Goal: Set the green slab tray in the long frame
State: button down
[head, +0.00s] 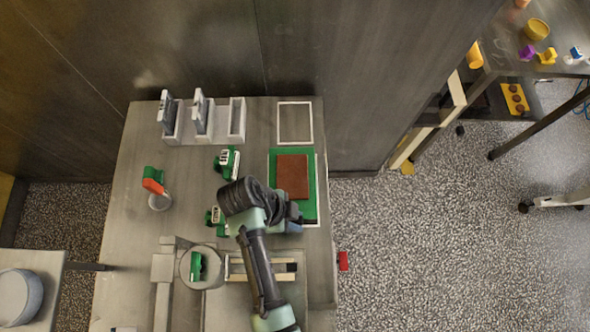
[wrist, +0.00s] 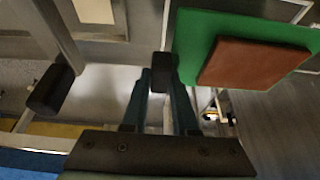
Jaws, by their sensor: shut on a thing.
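The green slab tray (head: 309,163) carries a flat brown slab (head: 292,176). It lies over the white-outlined long frame (head: 317,165) on the right of the bench, slightly left of it, with white outline showing along its right side. My gripper (head: 292,225) is at the tray's near edge, partly hidden by my wrist. In the wrist view the tray (wrist: 190,38) and slab (wrist: 250,63) fill the upper right, and my gripper (wrist: 161,75) is shut at the tray's edge. The exact grip, and whether the tray touches the bench, cannot be told.
An empty white-outlined frame (head: 295,122) lies behind the tray. Grey holders (head: 203,122) stand at the back. Green-and-white items (head: 228,162) and a cup (head: 159,201) are to the left. The bench's right edge is close to the tray.

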jog(key=shift+f+b, duration=2.3)
jog(key=shift+f, duration=0.55)
jog(key=shift+f+b, duration=0.35)
jog(key=shift+f, duration=0.2)
jog(key=c, duration=0.6)
grip_release()
jog(key=v, duration=1.3)
jog(key=shift+p, duration=0.3)
